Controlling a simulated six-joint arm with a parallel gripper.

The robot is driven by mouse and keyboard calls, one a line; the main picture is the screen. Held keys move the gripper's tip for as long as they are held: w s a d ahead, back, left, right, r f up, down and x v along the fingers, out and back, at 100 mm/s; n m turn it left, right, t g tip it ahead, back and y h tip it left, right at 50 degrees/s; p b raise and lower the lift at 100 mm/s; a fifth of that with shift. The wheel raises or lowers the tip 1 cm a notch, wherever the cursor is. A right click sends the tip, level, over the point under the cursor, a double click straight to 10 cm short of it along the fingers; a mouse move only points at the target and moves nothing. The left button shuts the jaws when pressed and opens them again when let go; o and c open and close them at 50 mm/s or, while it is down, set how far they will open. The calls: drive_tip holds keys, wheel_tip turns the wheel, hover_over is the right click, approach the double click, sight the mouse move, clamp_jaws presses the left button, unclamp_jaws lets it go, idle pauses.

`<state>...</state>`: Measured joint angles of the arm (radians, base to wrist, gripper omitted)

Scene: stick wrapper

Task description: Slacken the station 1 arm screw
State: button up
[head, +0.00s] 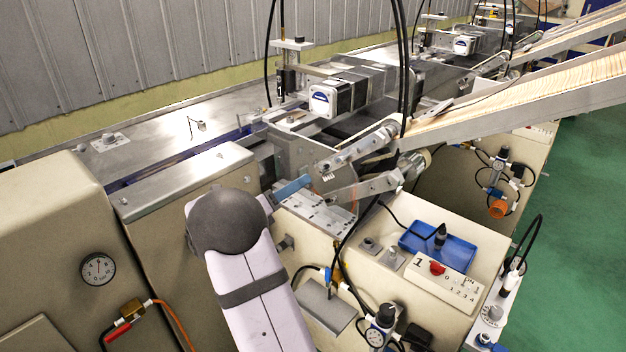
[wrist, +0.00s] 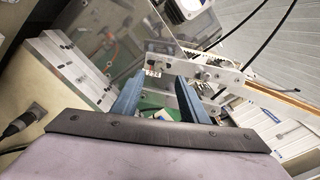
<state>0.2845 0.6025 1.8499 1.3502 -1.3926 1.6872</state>
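The station 1 stick feeder has two grey metal arms, an upper arm (head: 358,148) and a lower arm (head: 366,187), at the low end of the stick chute. Small round fastener heads show at the arm ends; I cannot tell which one is the arm screw. In the wrist view a metal arm (wrist: 210,70) with dark fasteners lies just beyond the fingertips. My gripper (wrist: 160,84) has two blue fingers spread apart with nothing seen between them. In the head view one blue finger (head: 292,188) shows beside the feeder's side plate, left of the arms.
A blue tray (head: 462,256) with a black-tipped item stands on the cream cabinet, beside a numbered panel with a red knob (head: 437,268). Black cables hang near the chute (head: 530,97). A clear panel (wrist: 110,45) is close to the left finger.

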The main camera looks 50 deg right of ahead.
sight(319, 171)
drive_tip(key=shift+d+p, duration=1)
drive_tip(key=shift+d, duration=2.65)
drive_tip(key=shift+c, duration=0.4)
clamp_jaws()
